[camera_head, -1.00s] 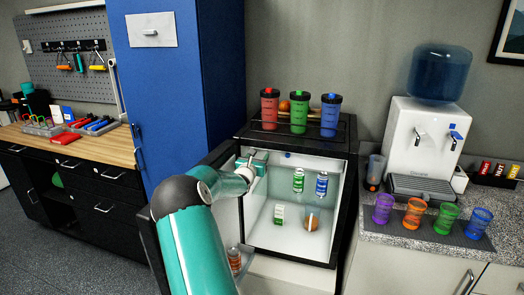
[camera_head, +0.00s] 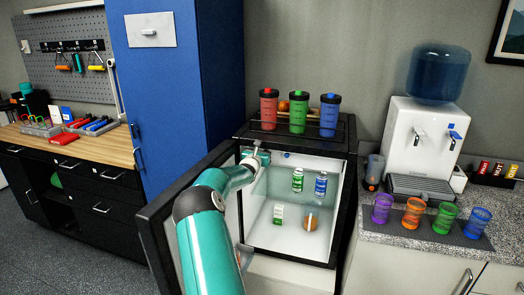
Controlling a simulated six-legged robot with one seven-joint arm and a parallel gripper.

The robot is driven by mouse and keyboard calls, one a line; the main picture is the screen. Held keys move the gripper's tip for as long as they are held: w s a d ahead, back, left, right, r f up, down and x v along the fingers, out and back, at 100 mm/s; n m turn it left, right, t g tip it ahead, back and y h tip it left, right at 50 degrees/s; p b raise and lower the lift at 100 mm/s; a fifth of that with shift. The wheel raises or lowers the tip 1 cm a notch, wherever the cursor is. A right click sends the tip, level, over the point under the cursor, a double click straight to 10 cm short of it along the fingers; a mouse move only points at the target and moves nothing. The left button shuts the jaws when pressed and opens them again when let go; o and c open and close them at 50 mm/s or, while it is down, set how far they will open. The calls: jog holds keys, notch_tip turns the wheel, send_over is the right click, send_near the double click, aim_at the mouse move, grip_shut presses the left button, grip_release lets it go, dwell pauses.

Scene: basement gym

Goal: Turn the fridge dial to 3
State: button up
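The small black fridge (camera_head: 342,165) stands open, its door (camera_head: 155,225) swung out to the left. Inside its white interior, a small blue round part (camera_head: 287,155), which looks like the dial, shows near the top. Its number marks are too small to read. My gripper (camera_head: 262,154) is at the upper left of the fridge opening, just left of the blue part. My arm hides part of the door and the left side of the interior. The fingers are too small to tell if they are open or shut.
Three shaker cups stand in a rack on top, including a green one (camera_head: 299,112). A water dispenser (camera_head: 423,140) stands right.

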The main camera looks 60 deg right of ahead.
jog(key=shift+c, duration=1.4)
jog(key=shift+m, duration=0.8)
jog(key=o, duration=1)
jog(key=shift+c, duration=0.2)
jog(key=s+a, duration=0.2)
jog(key=a, duration=1.1)
jog(key=shift+a, duration=0.35)
jog(key=shift+s, duration=0.1)
